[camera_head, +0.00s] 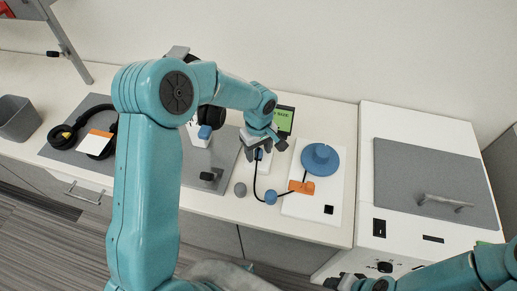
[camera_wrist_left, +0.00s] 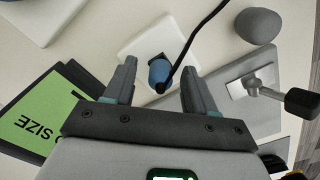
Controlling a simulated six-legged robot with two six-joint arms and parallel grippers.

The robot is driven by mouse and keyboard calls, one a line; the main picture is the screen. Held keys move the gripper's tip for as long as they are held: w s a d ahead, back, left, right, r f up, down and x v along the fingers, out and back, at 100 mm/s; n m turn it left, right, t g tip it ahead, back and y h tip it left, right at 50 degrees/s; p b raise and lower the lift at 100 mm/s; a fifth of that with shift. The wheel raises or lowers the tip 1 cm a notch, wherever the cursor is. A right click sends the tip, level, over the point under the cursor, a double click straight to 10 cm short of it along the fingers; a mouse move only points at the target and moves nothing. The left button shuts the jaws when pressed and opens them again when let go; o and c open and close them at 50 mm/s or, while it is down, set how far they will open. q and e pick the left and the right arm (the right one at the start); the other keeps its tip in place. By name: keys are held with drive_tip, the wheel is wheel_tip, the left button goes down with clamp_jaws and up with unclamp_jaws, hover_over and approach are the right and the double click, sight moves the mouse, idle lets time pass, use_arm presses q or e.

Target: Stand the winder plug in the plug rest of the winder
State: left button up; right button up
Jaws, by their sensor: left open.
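The winder is a white board (camera_head: 299,209) with a blue disc (camera_head: 321,158) on it, right of my left gripper. An orange piece (camera_head: 303,187) and a small black square (camera_head: 328,209), which looks like the plug rest, are on the board. The blue plug (camera_wrist_left: 158,70) with its black cable sits at a dark socket on a small white block (camera_wrist_left: 138,42). My left gripper (camera_head: 260,146) is open over that block; in the left wrist view its fingers (camera_wrist_left: 160,76) are on either side of the plug, without visible grip. My right gripper (camera_head: 350,282) is partly in view at the bottom edge; its jaws are unclear.
The black cable runs past a blue ball (camera_head: 270,197) to the orange piece. A grey knob (camera_head: 240,189) stands left of the ball. A white cabinet with a grey lid (camera_head: 430,180) stands at right. Headphones (camera_head: 65,132) lie far left.

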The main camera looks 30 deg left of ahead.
sight(259, 149)
use_arm(q)
drive_tip(key=shift+s, duration=0.1)
clamp_jaws()
drive_tip(key=shift+r, duration=0.2)
drive_tip(key=shift+r+p, duration=1.6)
drive_tip(key=shift+r, duration=1.55)
drive_tip(key=shift+f, duration=0.1)
